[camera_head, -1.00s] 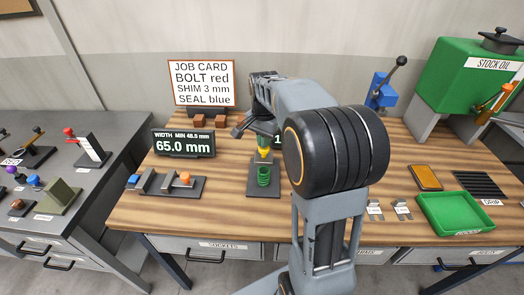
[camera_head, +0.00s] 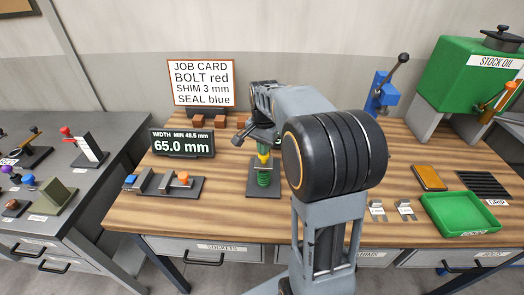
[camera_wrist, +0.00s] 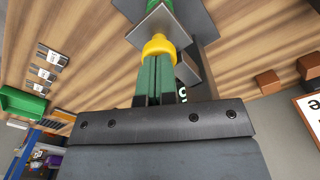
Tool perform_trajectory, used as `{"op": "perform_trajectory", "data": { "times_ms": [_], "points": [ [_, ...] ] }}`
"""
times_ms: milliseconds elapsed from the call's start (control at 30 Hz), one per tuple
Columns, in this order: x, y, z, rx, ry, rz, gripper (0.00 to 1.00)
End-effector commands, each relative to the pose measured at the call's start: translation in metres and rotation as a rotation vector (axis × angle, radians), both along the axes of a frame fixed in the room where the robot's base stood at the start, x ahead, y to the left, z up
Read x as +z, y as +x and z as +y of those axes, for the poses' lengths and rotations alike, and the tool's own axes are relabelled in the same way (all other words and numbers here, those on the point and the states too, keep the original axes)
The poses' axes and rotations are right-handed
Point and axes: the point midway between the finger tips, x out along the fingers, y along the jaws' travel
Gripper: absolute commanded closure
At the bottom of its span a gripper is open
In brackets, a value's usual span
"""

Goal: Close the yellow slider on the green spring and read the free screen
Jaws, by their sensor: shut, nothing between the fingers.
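The yellow slider (camera_head: 263,160) stands directly above the green spring (camera_head: 263,178) on a dark upright fixture; whether they touch is unclear. My gripper (camera_wrist: 153,62) is shut and empty, its green fingers pointing at the slider. In the wrist view the fingertips meet the yellow slider (camera_wrist: 158,46), seemingly against it. A dark display (camera_head: 279,140) behind the fixture is mostly hidden by my arm, and its reading cannot be read. Only part of a digit shows beside the fingers in the wrist view.
A gauge screen (camera_head: 182,143) at left reads "WIDTH MIN 48.5 mm, 65.0 mm". In front of it lies a slide gauge (camera_head: 165,186) with blue and orange parts. The job card (camera_head: 201,83) stands behind. A green tray (camera_head: 458,214) sits at right.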

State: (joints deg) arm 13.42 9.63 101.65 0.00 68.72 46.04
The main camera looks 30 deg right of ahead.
Motion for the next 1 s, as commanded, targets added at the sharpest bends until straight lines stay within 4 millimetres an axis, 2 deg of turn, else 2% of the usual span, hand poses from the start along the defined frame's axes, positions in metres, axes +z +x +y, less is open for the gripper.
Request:
{"op": "perform_trajectory", "data": {
  "times_ms": [733,1000],
  "points": [
    [-0.028,0.000,0.000,0.000,0.000,0.001,1.00],
    [-0.027,0.000,0.000,0.000,0.001,0.003,1.00]
  ]
}}
